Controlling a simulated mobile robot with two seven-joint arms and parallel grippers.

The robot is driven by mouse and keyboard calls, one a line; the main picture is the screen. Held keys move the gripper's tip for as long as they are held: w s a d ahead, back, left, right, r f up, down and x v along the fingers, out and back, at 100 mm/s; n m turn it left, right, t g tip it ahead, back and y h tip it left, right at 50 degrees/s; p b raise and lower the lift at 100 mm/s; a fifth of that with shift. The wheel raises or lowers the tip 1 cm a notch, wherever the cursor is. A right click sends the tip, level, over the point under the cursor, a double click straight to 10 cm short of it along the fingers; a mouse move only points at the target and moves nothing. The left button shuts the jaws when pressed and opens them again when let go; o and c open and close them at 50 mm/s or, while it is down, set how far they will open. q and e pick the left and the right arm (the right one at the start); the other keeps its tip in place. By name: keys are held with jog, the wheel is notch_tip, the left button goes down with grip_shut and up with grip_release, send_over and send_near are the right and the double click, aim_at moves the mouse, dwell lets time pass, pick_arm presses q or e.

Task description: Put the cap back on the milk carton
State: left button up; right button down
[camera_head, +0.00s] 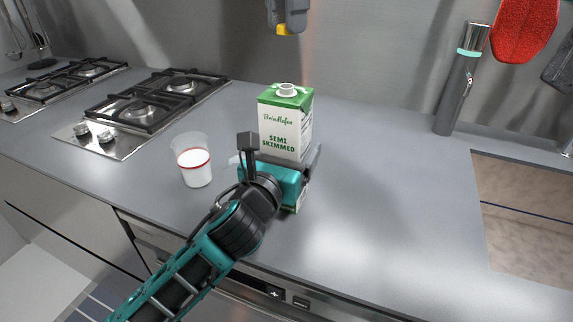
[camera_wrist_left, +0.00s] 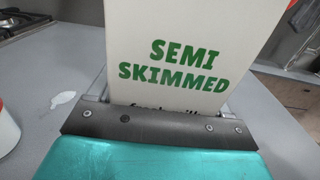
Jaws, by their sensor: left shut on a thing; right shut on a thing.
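The milk carton (camera_head: 283,132), white with a green top, stands upright on the grey counter; its pale round spout (camera_head: 287,90) is bare. My left gripper (camera_head: 303,168) is shut around the carton's lower half. In the left wrist view the carton (camera_wrist_left: 180,60) fills the space between the fingers. My right gripper (camera_head: 286,20) shows only at its tips at the top edge, shut on the small yellow cap (camera_head: 284,30). The cap appears above the spout in the picture and apart from it. Most of the right gripper is out of frame.
A cup (camera_head: 193,163) with white contents and a red band stands left of the carton, close to my left arm. A pale spill (camera_wrist_left: 62,99) lies on the counter (camera_head: 390,220). Gas hobs (camera_head: 145,108) are left; a flask (camera_head: 460,85) stands back right. Right of the carton is clear.

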pick_arm(q)
jog(key=c, duration=0.7)
jog(key=shift+o, duration=0.2)
pick_arm(e)
jog(key=shift+f, duration=2.5)
jog(key=shift+f, duration=0.9)
jog(key=shift+f, duration=0.6)
